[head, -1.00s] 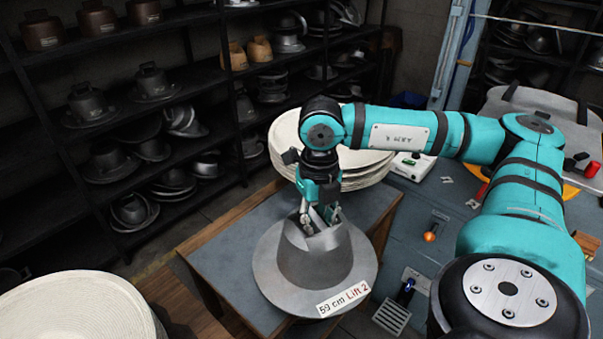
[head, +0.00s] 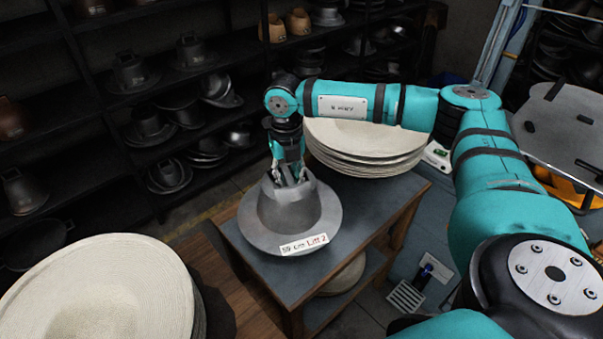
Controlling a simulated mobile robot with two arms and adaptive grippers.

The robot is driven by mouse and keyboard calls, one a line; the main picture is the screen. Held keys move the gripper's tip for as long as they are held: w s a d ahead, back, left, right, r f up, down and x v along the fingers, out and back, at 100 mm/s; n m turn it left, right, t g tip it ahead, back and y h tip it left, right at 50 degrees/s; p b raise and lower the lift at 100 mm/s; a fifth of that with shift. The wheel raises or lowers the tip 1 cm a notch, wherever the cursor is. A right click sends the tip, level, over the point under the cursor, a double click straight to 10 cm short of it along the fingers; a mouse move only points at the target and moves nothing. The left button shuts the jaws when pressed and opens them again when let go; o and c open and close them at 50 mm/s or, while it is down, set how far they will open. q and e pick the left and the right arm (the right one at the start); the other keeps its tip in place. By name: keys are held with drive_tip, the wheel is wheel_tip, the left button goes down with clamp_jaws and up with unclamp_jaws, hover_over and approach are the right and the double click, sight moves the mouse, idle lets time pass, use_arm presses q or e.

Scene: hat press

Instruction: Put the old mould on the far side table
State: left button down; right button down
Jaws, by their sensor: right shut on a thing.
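The old mould is a grey metal hat shape with a wide brim (head: 318,222) and a white label reading "59 cm Lift 2". It is upright over the left part of a blue-grey topped wooden side table (head: 385,222). Whether its brim touches the top, I cannot tell. My right gripper (head: 290,180) comes down from above and is shut on the mould's top. The fingertips are partly hidden in the crown. My left gripper is not in view.
A stack of pale round hat blanks (head: 365,145) fills the back of the side table. Another pale stack (head: 100,290) stands at the lower left. Dark shelves (head: 110,100) with several moulds line the back. The table's front right is clear.

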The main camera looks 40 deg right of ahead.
drive_tip(key=shift+w+f+p, duration=0.1)
drive_tip(key=shift+f+p, duration=0.75)
drive_tip(key=shift+f, duration=0.8)
drive_tip(key=c, duration=1.2)
unclamp_jaws()
